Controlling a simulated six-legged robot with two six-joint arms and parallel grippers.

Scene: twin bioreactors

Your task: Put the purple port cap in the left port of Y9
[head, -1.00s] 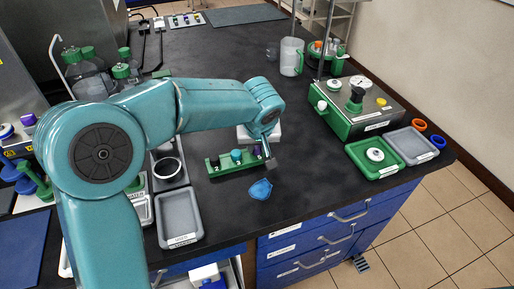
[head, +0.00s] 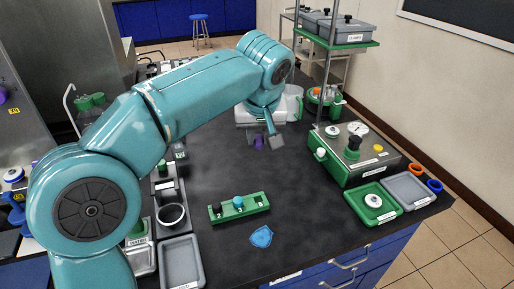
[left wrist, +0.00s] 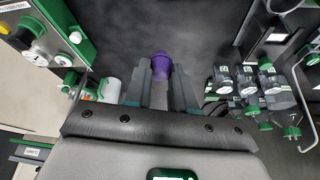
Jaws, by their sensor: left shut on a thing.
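The purple port cap (head: 259,142) is held at the tips of my left gripper (head: 266,140), in the air above the black bench. In the left wrist view the purple cap (left wrist: 161,66) sits between the two fingers (left wrist: 162,78). The green cap rack (head: 256,206) stands on the bench below, with a black cap (head: 217,209) and a teal cap (head: 238,202) in it; its right place is empty. I cannot make out Y9 or its left port for certain. My right gripper is out of view.
A blue shield-shaped piece (head: 261,237) lies in front of the rack. A green and steel device (head: 352,152), a green tray (head: 360,203) and a grey tray (head: 408,190) stand to the right. Grey trays (head: 180,262) stand at left. The bench middle is clear.

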